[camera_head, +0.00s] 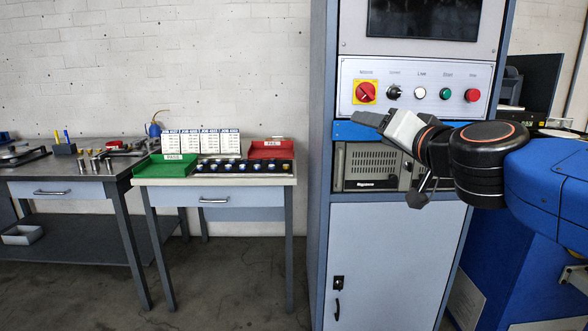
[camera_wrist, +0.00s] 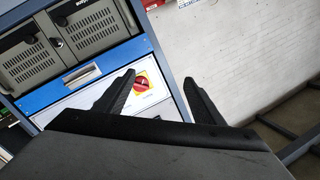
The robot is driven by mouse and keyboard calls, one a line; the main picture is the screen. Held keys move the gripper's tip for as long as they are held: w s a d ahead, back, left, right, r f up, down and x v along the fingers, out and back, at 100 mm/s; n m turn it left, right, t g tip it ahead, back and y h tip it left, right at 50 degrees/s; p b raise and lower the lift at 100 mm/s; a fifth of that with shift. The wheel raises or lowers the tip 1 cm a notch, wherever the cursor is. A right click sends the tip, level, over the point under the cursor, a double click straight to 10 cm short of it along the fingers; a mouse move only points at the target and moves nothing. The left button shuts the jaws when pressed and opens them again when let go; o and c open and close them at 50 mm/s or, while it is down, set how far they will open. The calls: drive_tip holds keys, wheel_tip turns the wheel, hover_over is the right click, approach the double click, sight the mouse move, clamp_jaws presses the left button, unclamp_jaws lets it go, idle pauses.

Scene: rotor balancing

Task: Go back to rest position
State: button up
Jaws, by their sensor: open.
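My gripper (camera_head: 372,122) is in front of the tall control cabinet (camera_head: 390,260), just below the red rotary switch (camera_head: 365,92) on its panel. It looks empty. In the wrist view my gripper (camera_wrist: 158,90) has its two dark fingers spread apart, with bare wall and part of the cabinet behind them. The red switch on its yellow plate (camera_wrist: 142,83) shows beside the left finger there. Whether the fingers touch the cabinet cannot be told from these views.
The panel also has a black knob (camera_head: 393,92) and several buttons. A small table (camera_head: 215,198) on the left holds a green tray (camera_head: 165,166), a red tray (camera_head: 271,149) and a row of small parts. A workbench (camera_head: 60,170) stands farther left. Floor before them is clear.

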drive_tip(key=s+a+f+n+g+y, duration=0.1)
drive_tip(key=s+f+n+g, duration=0.35)
drive_tip(key=f, duration=0.75)
drive_tip(key=s+d+f+g+h, duration=0.2)
drive_tip(key=s+d+f+g, duration=0.2)
drive_tip(key=f, duration=0.7)
drive_tip(key=s+d+f+g+h, duration=0.3)
drive_tip(key=s+d+f, duration=0.4)
drive_tip(key=s+f, duration=0.5)
drive_tip(key=shift+s+d+m+g, duration=0.35)
drive_tip(key=shift+s+m, duration=0.1)
drive_tip(key=shift+s, duration=0.15)
